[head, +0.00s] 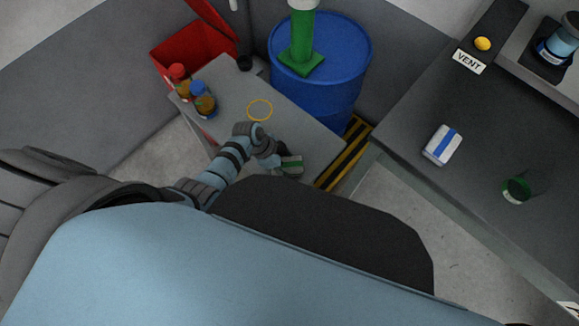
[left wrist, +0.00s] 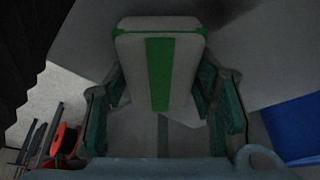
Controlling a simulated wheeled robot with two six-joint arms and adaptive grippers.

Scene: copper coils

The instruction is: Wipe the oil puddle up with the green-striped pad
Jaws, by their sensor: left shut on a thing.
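The white pad with a green stripe (head: 291,164) is in my left gripper (head: 278,160), over the near right part of the small grey table (head: 310,135). In the left wrist view the pad (left wrist: 185,70) sits between the two fingers, its green stripe running lengthwise. The left gripper is shut on it. I cannot tell whether the pad touches the table. A thin yellow ring (head: 260,100) shows on the table just beyond the gripper. I cannot make out a distinct oil puddle. My right gripper is not in view.
Two bottles, one red-capped (head: 178,80) and one blue-capped (head: 203,100), stand at the table's left. A blue drum (head: 330,85) with a green stand (head: 301,50) is behind. A blue-striped pad (head: 435,150) and a green cup (head: 515,190) are on the right bench.

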